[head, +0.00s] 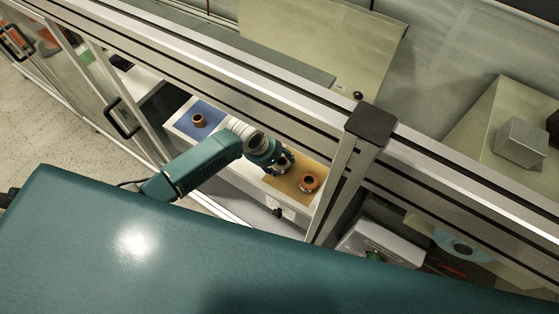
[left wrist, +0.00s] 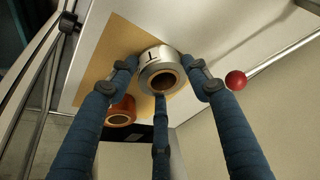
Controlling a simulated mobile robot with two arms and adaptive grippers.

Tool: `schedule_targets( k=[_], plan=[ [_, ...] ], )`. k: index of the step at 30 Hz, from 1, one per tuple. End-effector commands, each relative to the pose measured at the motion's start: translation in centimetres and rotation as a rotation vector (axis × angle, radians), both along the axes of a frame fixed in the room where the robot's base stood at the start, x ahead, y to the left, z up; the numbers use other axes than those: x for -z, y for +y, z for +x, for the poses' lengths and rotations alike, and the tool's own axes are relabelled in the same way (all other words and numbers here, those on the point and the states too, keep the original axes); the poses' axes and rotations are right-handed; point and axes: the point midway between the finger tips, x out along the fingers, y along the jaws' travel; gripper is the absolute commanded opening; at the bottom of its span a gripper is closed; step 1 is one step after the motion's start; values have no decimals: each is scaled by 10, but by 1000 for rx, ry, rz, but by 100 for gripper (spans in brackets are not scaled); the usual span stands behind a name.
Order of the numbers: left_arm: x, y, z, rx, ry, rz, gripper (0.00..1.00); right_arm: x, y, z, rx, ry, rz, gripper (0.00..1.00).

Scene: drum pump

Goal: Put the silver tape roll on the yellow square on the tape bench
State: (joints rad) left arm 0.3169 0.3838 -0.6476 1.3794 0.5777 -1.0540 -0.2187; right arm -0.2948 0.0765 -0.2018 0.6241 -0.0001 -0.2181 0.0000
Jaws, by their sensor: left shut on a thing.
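The silver tape roll (left wrist: 154,57), marked with a dark letter, sits between the blue fingers of my left gripper (left wrist: 160,80), which is shut on it. In the left wrist view the roll is against or just over the yellow square (left wrist: 108,48); I cannot tell whether it touches. In the head view my left gripper (head: 281,164) is at the left part of the yellow square (head: 288,187), and its fingers mostly hide the silver roll. An orange roll (head: 308,183) stands on the yellow square to the right, and shows beside the silver roll in the left wrist view (left wrist: 121,111). My right gripper is not in view.
A brown roll (head: 198,120) stands on a blue square (head: 212,111) farther left on the bench. A metal frame rail and post (head: 345,170) stand close right of the gripper. A red ball (left wrist: 236,80) shows near the right finger.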

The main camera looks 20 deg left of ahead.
Motion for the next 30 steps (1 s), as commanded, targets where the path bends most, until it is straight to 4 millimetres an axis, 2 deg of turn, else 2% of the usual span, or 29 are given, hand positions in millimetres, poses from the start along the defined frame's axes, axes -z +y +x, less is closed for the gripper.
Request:
schedule_targets(
  k=[2,3,5,13,17,20,30],
  plan=[
    [3,0,0,0,-1,-1,18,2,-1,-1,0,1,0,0],
    [2,0,0,0,0,0,56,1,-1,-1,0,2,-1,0],
    [2,0,0,0,0,0,67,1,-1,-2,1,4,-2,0],
    [1,0,0,0,0,0,67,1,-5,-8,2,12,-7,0],
    [-5,2,-1,-1,0,0,67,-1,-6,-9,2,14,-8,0],
    [-20,5,-5,0,-1,0,67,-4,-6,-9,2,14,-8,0],
    [-86,22,-26,1,-2,1,67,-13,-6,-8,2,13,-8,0]
  ],
)
